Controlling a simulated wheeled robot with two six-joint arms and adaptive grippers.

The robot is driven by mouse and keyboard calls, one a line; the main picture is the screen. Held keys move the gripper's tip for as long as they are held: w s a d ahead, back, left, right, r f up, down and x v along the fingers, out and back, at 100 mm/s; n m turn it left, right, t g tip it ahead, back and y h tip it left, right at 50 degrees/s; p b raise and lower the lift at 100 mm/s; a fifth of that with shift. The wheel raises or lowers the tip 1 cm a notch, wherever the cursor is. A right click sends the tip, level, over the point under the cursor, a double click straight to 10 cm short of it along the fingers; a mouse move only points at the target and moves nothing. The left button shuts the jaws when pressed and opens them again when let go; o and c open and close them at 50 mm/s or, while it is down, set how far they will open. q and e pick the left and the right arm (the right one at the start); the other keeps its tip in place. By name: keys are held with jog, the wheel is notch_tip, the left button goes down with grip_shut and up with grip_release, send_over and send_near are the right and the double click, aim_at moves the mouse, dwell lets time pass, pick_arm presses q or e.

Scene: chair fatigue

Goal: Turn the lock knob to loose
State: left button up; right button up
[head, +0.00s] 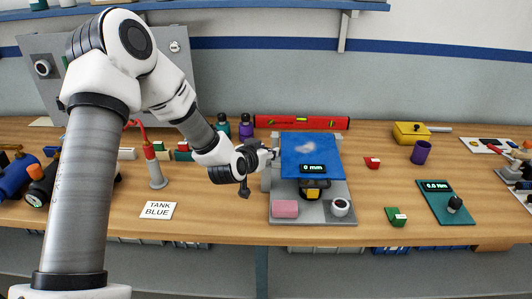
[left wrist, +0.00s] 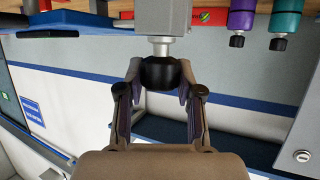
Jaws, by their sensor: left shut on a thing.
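The lock knob (left wrist: 161,70) is a black round knob on a short metal shaft, coming out of a grey block (left wrist: 162,18) in the left wrist view. The fingers of my left gripper (left wrist: 160,80) are shut on the knob, one on each side. In the head view my left gripper (head: 264,156) is at the left side of the grey fixture (head: 315,215), and its fingers mostly hide the knob. A blue plate (head: 322,150) and a display reading "0 mm" (head: 313,169) are on the fixture. No loose or lock marking is readable. My right gripper is not in view.
A pink block (head: 285,208) and a white-rimmed dial (head: 340,207) sit at the fixture's front. A red level (head: 300,122) lies behind.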

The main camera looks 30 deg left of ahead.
pick_arm(q)
jog(key=n+y, duration=0.2)
jog(key=y, duration=0.1)
jog(key=shift+w+d+r+n+g+p, duration=0.1)
jog(key=shift+r+n+g+p, duration=0.1)
jog(key=shift+n+g+p, duration=0.15)
jog(key=shift+n+g+y+p, duration=0.35)
jog(key=shift+n+g+y, duration=0.1)
jog(key=shift+n+y, duration=0.6)
jog(key=n+g+y+p, duration=0.3)
jog(key=n+y, duration=0.1)
jog(key=shift+r, duration=0.15)
jog(key=shift+n+g+y+p, duration=0.65)
jog(key=shift+n+g+p, duration=0.4)
jog(key=shift+n+g, duration=0.2)
jog(key=shift+f, duration=0.2)
jog(key=o, duration=1.1)
jog(key=shift+o, duration=0.4)
jog(key=shift+a+f, duration=0.1)
jog(key=shift+a, duration=0.1)
jog(key=shift+d, duration=0.1)
